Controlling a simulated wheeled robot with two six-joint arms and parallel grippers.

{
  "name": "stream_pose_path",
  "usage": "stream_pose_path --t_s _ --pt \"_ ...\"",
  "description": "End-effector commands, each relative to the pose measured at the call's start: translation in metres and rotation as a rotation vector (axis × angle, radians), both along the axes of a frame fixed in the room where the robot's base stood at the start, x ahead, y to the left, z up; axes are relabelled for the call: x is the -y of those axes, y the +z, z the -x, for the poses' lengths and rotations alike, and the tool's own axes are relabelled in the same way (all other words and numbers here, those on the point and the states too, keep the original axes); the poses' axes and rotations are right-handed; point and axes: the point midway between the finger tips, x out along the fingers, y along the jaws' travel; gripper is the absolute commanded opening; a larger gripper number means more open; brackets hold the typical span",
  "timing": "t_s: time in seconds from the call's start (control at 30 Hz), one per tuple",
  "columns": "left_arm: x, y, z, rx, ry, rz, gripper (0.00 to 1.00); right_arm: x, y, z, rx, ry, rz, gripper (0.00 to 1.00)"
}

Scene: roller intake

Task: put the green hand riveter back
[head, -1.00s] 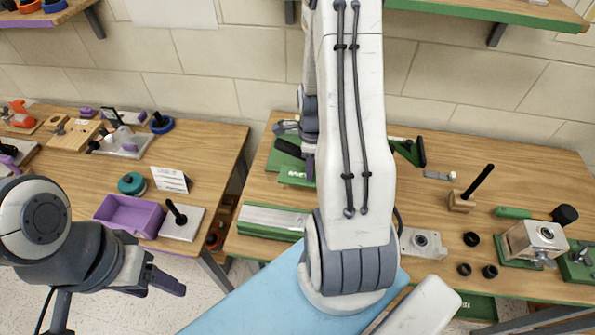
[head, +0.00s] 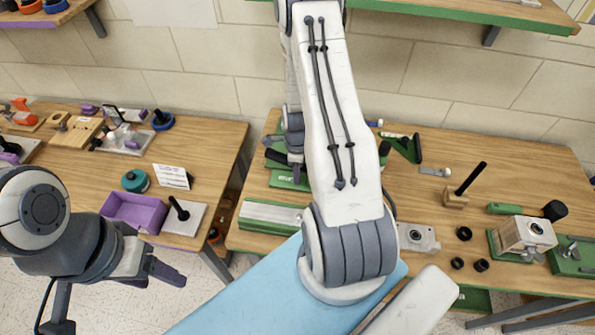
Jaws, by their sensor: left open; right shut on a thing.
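My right gripper (head: 295,163) is over the back left of the right bench, near a green base plate (head: 285,181). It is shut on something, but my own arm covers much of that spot. Dark elongated parts show beside its fingers, and I cannot tell which belong to the green hand riveter. No clear green riveter body shows, and I cannot tell whether the held thing touches the plate. My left gripper (head: 160,272) is open and empty, in front of the left bench and below the purple tray (head: 110,211).
The right bench holds a green-based rail (head: 270,214), a metal block with a bore (head: 417,238), a wooden block with a black rod (head: 456,199), black rings and a green-handled mallet (head: 520,209). A green shelf edge (head: 470,17) hangs above. Bare wood lies right of my arm.

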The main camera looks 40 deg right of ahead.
Motion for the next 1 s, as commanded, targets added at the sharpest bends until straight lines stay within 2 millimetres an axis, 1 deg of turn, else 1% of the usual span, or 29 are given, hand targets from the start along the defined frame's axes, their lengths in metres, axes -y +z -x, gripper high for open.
stream_pose_path --t_s 0.13,0.17,0.2,0.23,0.5,0.6,0.67,0.77,1.0 --pt "0.0 -0.003 0.0 0.0 0.001 0.0 0.61 0.0 -0.004 0.0 0.001 0.0 0.001 0.0" --pt "0.0 -0.002 0.0 0.0 0.001 0.0 0.61 0.0 -0.003 0.0 0.0 0.0 0.0 0.48" --pt "0.0 -0.002 0.0 0.0 0.001 0.0 0.61 0.0 -0.003 0.0 0.0 0.0 0.0 0.64" --pt "0.0 -0.002 0.0 0.0 0.001 0.0 0.61 0.0 -0.003 0.0 0.0 0.0 0.0 0.67" --pt "0.0 -0.002 0.0 0.0 0.001 0.0 0.61 0.0 -0.002 0.0 0.0 0.0 0.0 0.67" --pt "0.0 0.002 0.0 0.0 0.0 0.0 0.61 0.0 0.003 0.0 0.0 0.0 0.0 0.67" --pt "0.0 -0.003 0.0 0.0 0.0 0.0 0.61 0.0 0.005 -0.001 0.001 0.0 0.0 0.67" --pt "0.0 -0.007 0.0 0.0 0.001 0.0 0.61 0.001 0.017 -0.001 0.004 0.0 0.002 0.67" --pt "0.0 -0.021 0.0 0.0 0.003 0.0 0.61 0.001 0.062 -0.001 0.005 0.0 0.003 0.67"
